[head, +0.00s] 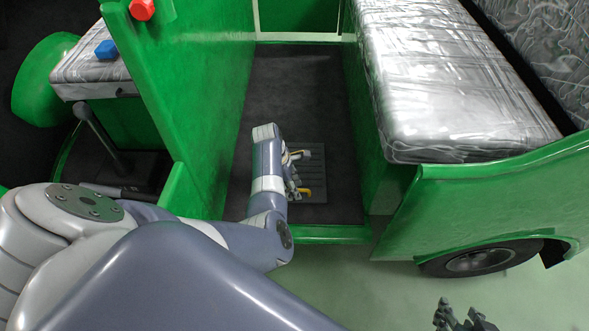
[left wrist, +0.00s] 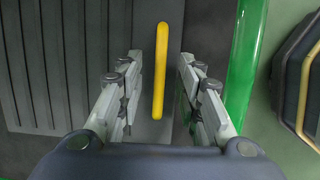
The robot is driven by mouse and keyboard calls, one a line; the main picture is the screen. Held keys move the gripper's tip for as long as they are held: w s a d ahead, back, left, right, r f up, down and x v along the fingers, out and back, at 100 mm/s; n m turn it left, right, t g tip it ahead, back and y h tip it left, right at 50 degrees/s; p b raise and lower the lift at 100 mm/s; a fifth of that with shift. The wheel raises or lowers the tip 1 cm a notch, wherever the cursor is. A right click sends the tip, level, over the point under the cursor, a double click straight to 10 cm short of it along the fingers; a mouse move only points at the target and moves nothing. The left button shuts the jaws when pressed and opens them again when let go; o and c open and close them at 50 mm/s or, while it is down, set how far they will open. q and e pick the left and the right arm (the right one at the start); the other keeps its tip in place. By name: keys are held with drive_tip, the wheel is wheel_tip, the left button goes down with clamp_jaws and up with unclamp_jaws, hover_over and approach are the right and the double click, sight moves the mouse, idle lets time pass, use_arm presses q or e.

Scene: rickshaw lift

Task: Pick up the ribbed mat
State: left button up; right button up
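The ribbed mat (head: 316,178) is a dark grey plate with parallel grooves. It lies on the dark floor of the green rickshaw, partly hidden by my left arm. In the left wrist view its ribbed face (left wrist: 60,65) fills the left side. A yellow bar (left wrist: 161,70) stands beside the ribs, between the spread fingers of my left gripper (left wrist: 160,88). The fingers show gaps on both sides of the bar. In the head view my left gripper (head: 294,174) is over the mat's left part. My right gripper (head: 464,318) is low at the right, fingers apart and empty.
A green partition (head: 195,85) stands left of the footwell, and a plastic-covered seat (head: 440,80) stands right. The green sill (head: 325,234) edges the footwell in front. A wheel (head: 480,260) is at the lower right. Pale ground (head: 370,295) is clear in front.

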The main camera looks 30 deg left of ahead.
use_arm(q)
drive_tip(key=shift+f, duration=0.15)
use_arm(e)
drive_tip(key=shift+w+a+r, duration=0.15)
drive_tip(key=shift+w+r, duration=0.05)
drive_tip(key=shift+w, duration=0.2)
use_arm(q)
clamp_jaws()
use_arm(e)
drive_tip(key=shift+s, duration=0.1)
